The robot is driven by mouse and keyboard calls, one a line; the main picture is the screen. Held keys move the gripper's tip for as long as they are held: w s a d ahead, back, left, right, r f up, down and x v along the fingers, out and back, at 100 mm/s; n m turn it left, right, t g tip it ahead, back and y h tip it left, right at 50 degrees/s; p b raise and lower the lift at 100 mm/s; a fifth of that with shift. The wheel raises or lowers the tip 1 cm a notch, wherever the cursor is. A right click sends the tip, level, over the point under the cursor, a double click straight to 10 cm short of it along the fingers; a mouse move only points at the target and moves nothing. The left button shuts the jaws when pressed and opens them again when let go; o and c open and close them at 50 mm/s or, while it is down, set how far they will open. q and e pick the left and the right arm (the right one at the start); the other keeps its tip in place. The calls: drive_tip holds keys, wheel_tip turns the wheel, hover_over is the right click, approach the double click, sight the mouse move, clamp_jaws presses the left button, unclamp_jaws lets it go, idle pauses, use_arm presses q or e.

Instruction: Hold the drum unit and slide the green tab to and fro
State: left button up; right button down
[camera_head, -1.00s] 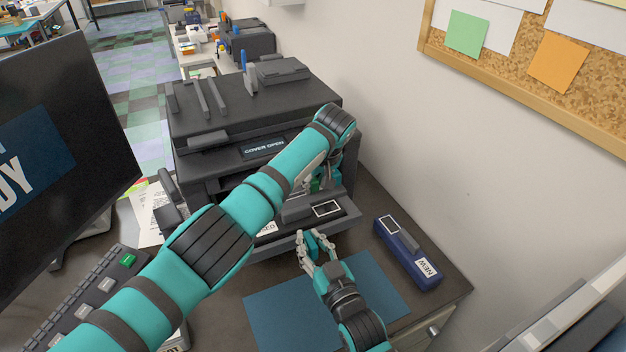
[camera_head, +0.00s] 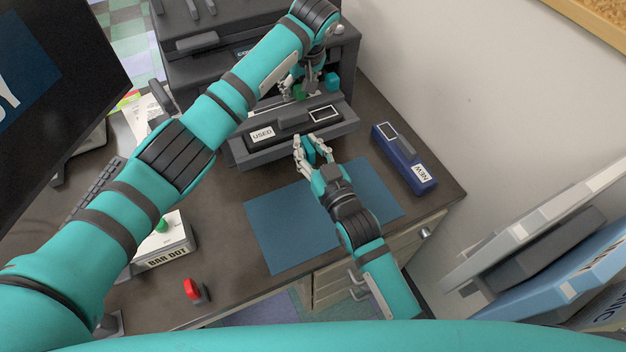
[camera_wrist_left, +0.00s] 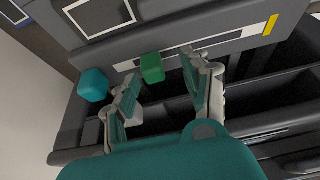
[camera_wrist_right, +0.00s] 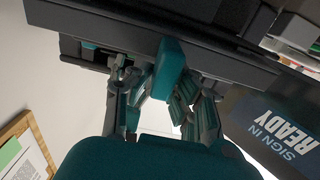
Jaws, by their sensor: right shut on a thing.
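The drum unit (camera_head: 292,124), dark grey with a USED label, lies in the pulled-out tray of the printer. Its green tab (camera_head: 299,91) sticks up at its far edge, also in the left wrist view (camera_wrist_left: 152,67). My left gripper (camera_head: 304,86) is open over that far edge. In the left wrist view its fingers stand on either side of the green tab, apart from it. My right gripper (camera_head: 313,146) is at the tray's near side, shut on a teal block (camera_wrist_right: 171,68). I cannot tell whether the block belongs to drum unit or tray.
A teal knob (camera_wrist_left: 93,85) sits beside the green tab. A blue unit marked NEW (camera_head: 405,160) lies on the desk at right. A blue mat (camera_head: 285,235) is under my right arm. A monitor (camera_head: 60,80) stands left. A red object (camera_head: 193,289) is near the front edge.

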use_arm(q)
drive_tip(key=s+v, duration=0.1)
drive_tip(key=v, duration=0.9)
drive_tip(key=s+f+m+g+h, duration=0.3)
drive_tip(key=s+m, duration=0.6)
drive_tip(key=s, duration=0.3)
drive_tip(key=s+f+m+g+h, duration=0.3)
drive_tip(key=s+f+m+h, duration=0.1)
drive_tip(key=s+m, duration=0.6)
drive_tip(key=shift+s+d+h, duration=0.3)
drive_tip(key=shift+s+h, duration=0.6)
drive_tip(key=shift+s, duration=0.45)
drive_tip(key=shift+w+f, duration=0.1)
